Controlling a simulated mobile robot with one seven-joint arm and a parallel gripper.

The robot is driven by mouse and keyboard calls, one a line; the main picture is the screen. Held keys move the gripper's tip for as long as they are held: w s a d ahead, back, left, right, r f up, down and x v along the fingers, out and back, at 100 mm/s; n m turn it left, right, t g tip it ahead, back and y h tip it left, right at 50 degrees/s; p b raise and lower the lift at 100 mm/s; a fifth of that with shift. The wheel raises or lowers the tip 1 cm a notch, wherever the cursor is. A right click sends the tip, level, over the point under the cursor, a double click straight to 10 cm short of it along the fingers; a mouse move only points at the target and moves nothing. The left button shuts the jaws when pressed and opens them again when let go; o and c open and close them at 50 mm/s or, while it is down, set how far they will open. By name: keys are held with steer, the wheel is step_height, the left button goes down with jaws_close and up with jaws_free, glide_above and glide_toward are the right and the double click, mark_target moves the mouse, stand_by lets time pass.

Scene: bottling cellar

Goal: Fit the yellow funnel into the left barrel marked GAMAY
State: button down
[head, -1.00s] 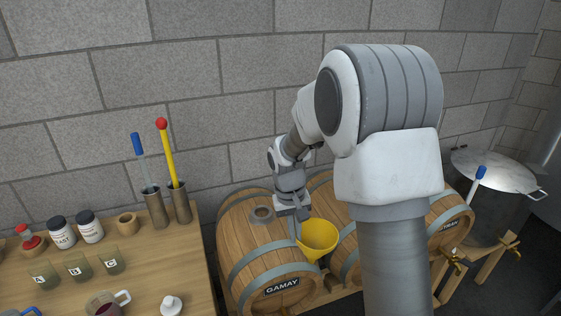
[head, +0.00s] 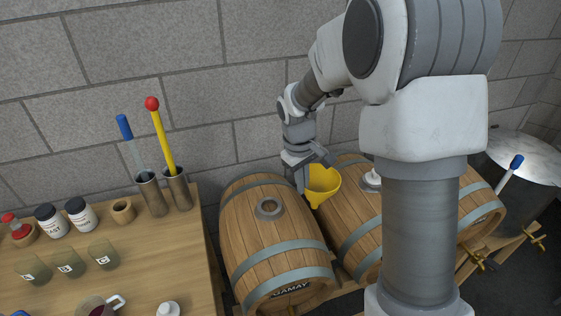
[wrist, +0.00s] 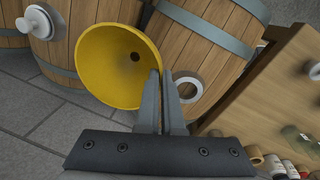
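The GAMAY barrel (head: 262,250) lies at the left of the barrel row, with an open ringed bung hole (head: 270,207) on top. In the wrist view, the barrel (wrist: 222,30) and its pale ring (wrist: 190,89) show right of the funnel. My gripper (head: 303,180) is shut on the edge of the yellow funnel (head: 323,186), holding it in the air to the right of the bung hole, apart from it. In the wrist view, the funnel (wrist: 112,65) has its wide mouth facing the camera, left of my fingers (wrist: 163,85).
A middle barrel with a white stopper (head: 371,180) stands close on the right, partly behind my arm. The wooden table (head: 190,262) at left bears jars, glasses and two metal cylinders with tall tools. A stone wall (head: 250,80) is behind.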

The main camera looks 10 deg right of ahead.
steer(key=s+a+r+n+t+y+p, duration=0.15)
steer(key=a+r+n, duration=0.5)
steer(key=n, duration=1.05)
steer(key=shift+g+y, duration=0.25)
steer(key=shift+w+d+f+b, duration=0.1)
steer(key=shift+d+f+b, duration=0.1)
steer(key=shift+f+b, duration=1.2)
steer(key=shift+w+d+f+b, duration=0.1)
steer(key=shift+d+f+b, duration=0.1)
steer(key=shift+f+b, duration=1.15)
steer(key=shift+s+f+b, duration=0.1)
steer(key=shift+f+b, duration=1.05)
steer(key=shift+f, duration=1)
steer(key=c, duration=0.5)
jaws_free()
